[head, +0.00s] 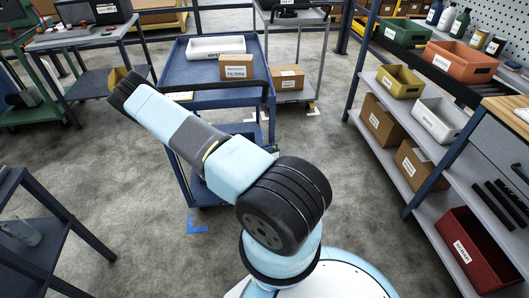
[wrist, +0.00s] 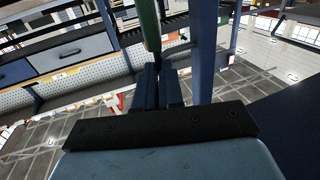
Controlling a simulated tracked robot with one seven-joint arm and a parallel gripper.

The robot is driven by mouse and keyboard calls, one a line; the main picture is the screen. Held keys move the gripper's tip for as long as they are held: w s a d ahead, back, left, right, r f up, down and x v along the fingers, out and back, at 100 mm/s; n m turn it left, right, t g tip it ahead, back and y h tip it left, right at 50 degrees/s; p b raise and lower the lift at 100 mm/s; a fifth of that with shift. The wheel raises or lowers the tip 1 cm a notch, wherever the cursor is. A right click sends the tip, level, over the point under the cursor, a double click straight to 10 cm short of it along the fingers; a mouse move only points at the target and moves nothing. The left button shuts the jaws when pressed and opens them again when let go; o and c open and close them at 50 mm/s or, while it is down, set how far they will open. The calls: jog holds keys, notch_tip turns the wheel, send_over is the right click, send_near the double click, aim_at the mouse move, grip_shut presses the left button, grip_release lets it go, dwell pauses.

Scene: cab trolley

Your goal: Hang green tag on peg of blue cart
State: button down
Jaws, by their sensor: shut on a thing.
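My gripper (wrist: 158,88) shows in the wrist view with its two dark blue fingers close together. A narrow green strip (wrist: 148,25), which looks like the green tag seen nearly edge-on, rises from between the fingertips. In the head view my arm hides the gripper and the tag. The blue cart (head: 190,69) stands beyond my arm, with a dark handle bar across its near side. A blue post (wrist: 203,50) stands close to the right of the fingers in the wrist view; I cannot tell whether it belongs to the cart. I cannot make out the peg.
A white tray (head: 216,48) and a cardboard box (head: 236,68) are on the cart's top. A grey trolley (head: 305,50) stands behind it. Shelves with bins (head: 436,121) line the right. A dark table (head: 52,222) is at the left. The floor between is clear.

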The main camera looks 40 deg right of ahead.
jog(key=shift+w+d+f, duration=0.25)
jog(key=shift+w+d, duration=0.1)
jog(key=shift+w, duration=0.2)
jog(key=shift+w+d+f, duration=0.2)
jog(key=shift+w+d, duration=0.15)
jog(key=shift+w, duration=0.2)
jog(key=shift+f, duration=0.1)
jog(key=c, duration=1.2)
grip_release()
jog(key=shift+w+a, duration=0.1)
jog(key=v, duration=1.3)
jog(key=shift+a, duration=0.35)
